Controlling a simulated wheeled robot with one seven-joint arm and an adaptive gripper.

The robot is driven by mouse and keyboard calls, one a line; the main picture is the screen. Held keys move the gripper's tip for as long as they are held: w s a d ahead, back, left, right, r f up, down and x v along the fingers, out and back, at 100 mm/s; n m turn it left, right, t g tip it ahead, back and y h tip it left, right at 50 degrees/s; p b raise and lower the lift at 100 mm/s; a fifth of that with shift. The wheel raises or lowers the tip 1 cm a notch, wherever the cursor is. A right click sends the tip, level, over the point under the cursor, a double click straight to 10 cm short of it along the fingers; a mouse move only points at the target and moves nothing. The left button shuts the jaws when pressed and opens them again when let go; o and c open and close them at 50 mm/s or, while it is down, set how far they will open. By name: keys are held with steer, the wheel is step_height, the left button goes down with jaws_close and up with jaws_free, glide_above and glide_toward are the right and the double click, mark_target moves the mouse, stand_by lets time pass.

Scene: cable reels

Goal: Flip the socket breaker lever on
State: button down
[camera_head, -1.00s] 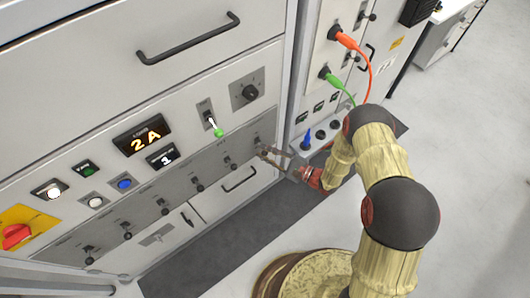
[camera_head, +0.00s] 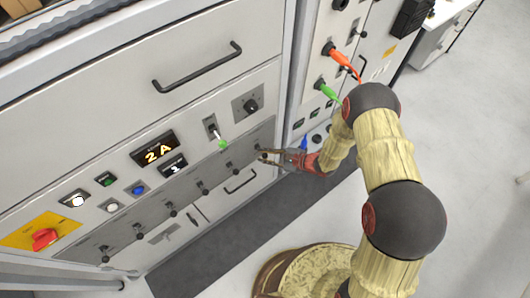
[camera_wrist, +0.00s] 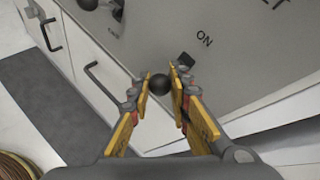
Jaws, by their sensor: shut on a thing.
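The socket breaker lever's round black knob (camera_wrist: 159,85) is between my fingertips in the wrist view. A black slot piece (camera_wrist: 186,59) lies beside it on the grey panel, near the printed word ON. My gripper (camera_wrist: 158,88) is shut on this knob. In the head view my gripper (camera_head: 264,156) reaches the right end of the grey lower panel (camera_head: 235,162). There its fingers hide most of the lever.
Several similar black levers (camera_head: 203,187) line the panel to the left. A green-tipped switch (camera_head: 222,143) and a black rotary knob (camera_head: 250,105) sit above. Orange (camera_head: 340,52) and green (camera_head: 327,90) plugs are on the right cabinet. A drawer handle (camera_head: 240,182) lies below.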

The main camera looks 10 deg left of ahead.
steer(key=shift+w+a+r+m+g+h+p, duration=0.1)
steer(key=shift+r+m+g+h+p, duration=0.15)
steer(key=shift+r+g+h+p, duration=0.45)
steer(key=shift+w+a+r+m+g+h+p, duration=0.1)
steer(key=shift+r+m+g+h+p, duration=0.15)
steer(key=shift+h+p, duration=0.75)
steer(key=c, duration=1.7)
jaws_free()
steer(key=shift+o, duration=0.3)
steer(key=w+v, duration=0.1)
steer(key=v, duration=1)
steer(key=shift+s+d+r, duration=0.2)
steer(key=shift+s+d, duration=0.25)
